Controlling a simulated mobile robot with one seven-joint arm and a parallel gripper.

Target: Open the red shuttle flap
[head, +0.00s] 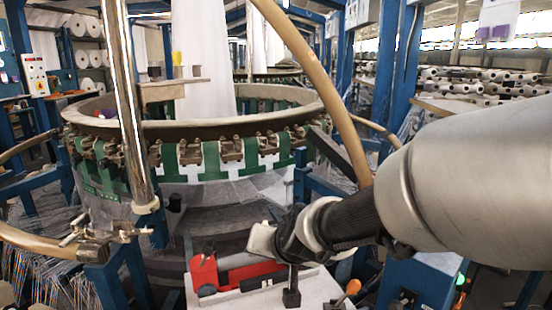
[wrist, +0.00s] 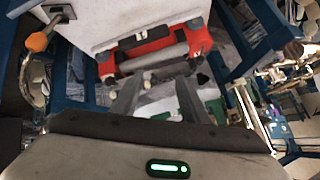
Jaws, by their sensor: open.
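The red shuttle (head: 205,274) lies on a white board (head: 320,287) in front of the loom, with a grey roller (head: 245,265) along it. In the wrist view the red shuttle (wrist: 158,44) is just ahead of my fingertips, with the grey bar across its near side. I cannot make out the edges of its flap or tell how far it stands open. My gripper (wrist: 156,84) is open and empty, its two fingers pointing toward the shuttle; contact cannot be told.
A black post (head: 292,290) and an orange knob (head: 353,287) stand on the board's right side. The round loom ring (head: 205,128) rises behind. A metal pole (head: 126,110), a curved tan tube (head: 315,75) and blue frame posts (head: 398,65) surround the space.

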